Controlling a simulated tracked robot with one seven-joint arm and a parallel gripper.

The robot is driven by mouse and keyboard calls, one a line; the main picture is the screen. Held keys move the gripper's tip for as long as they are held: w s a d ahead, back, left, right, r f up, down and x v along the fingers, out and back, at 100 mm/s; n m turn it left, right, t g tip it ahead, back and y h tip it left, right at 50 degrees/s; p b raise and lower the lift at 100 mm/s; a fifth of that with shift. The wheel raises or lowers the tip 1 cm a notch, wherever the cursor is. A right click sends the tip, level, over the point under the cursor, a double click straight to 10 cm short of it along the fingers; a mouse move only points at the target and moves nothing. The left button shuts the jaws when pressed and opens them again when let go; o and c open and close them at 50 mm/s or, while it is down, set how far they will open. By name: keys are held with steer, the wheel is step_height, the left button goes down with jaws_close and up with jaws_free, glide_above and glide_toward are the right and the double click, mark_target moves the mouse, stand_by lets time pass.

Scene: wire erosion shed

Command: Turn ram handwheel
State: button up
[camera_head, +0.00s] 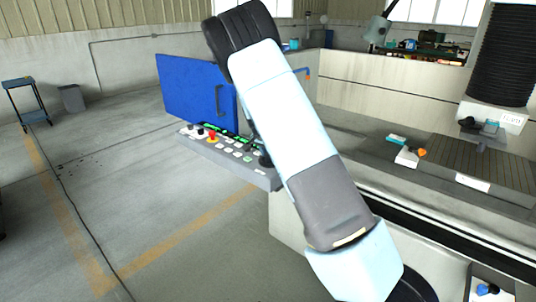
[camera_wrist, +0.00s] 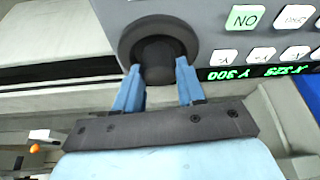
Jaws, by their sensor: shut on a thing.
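The ram handwheel (camera_wrist: 157,50) is a dark round wheel with a raised black hub, on the grey control panel (camera_wrist: 200,20) at the top middle of the wrist view. My gripper (camera_wrist: 157,75) has its two blue fingers on either side of the hub, shut on it. In the head view the control panel (camera_head: 225,155) stands at the centre, with lit buttons and a red knob (camera_head: 212,134). My arm crosses in front of its right end there, so the handwheel and my gripper are mostly hidden.
A blue panel (camera_head: 190,88) stands upright behind the control panel. On the right is a machine with a slotted table (camera_head: 485,165) and a black bellows column (camera_head: 503,60). The grey floor at left is mostly clear; a small blue trolley (camera_head: 28,100) and bin (camera_head: 72,98) stand far off.

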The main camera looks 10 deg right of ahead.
steer(key=shift+m+g, duration=0.3)
steer(key=shift+m, duration=0.2)
steer(key=shift+f, duration=0.1)
steer(key=o, duration=1)
steer(key=shift+o, duration=0.2)
steer(key=v, duration=1.4)
steer(key=shift+a+f, duration=0.1)
